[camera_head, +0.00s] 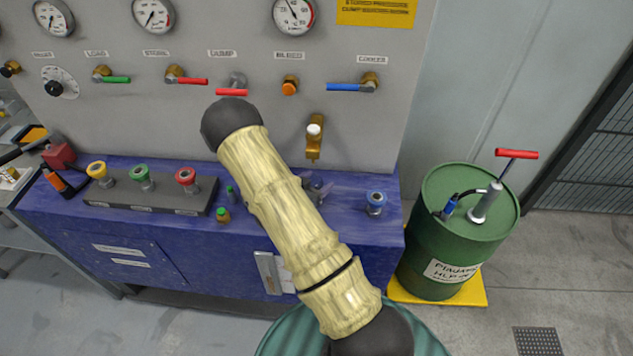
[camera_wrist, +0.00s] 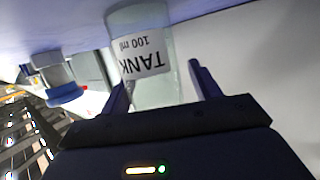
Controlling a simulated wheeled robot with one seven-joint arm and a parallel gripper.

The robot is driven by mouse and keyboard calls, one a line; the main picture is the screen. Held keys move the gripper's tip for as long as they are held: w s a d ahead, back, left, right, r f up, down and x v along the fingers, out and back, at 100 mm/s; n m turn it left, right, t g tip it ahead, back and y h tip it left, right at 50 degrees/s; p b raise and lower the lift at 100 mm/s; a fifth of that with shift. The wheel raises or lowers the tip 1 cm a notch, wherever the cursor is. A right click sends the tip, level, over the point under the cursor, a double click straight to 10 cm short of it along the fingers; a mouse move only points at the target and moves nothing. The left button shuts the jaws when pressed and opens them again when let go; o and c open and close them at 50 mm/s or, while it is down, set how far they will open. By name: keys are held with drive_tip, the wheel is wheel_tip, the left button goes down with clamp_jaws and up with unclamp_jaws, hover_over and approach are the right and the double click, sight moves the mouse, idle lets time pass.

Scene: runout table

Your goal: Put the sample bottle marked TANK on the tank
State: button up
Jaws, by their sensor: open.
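The sample bottle (camera_wrist: 147,60) is clear, with a white label reading TANK, 100 ml, upside down in the wrist view. My open gripper (camera_wrist: 160,82) has one finger on each side of it. A gap shows beside the right finger; I cannot tell whether the left one touches. In the head view my arm hides the bottle, and only part of my gripper (camera_head: 318,188) shows over the blue bench. A green drum (camera_head: 430,235) with a printed label stands right of the bench. No thing in view is plainly labelled as the tank.
The blue bench (camera_head: 200,255) holds a row of coloured couplings (camera_head: 142,176), a small green-capped bottle (camera_head: 223,214) and a blue-ringed coupling (camera_head: 376,203). A brass tap (camera_head: 314,140) sticks out behind. A red-handled pump (camera_head: 488,203) stands on the drum top.

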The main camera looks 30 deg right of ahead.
drive_tip(key=shift+a, duration=0.55)
drive_tip(key=b+v, duration=0.2)
drive_tip(key=v, duration=0.9)
drive_tip(key=shift+s+r, duration=0.2)
drive_tip(key=shift+s, duration=0.2)
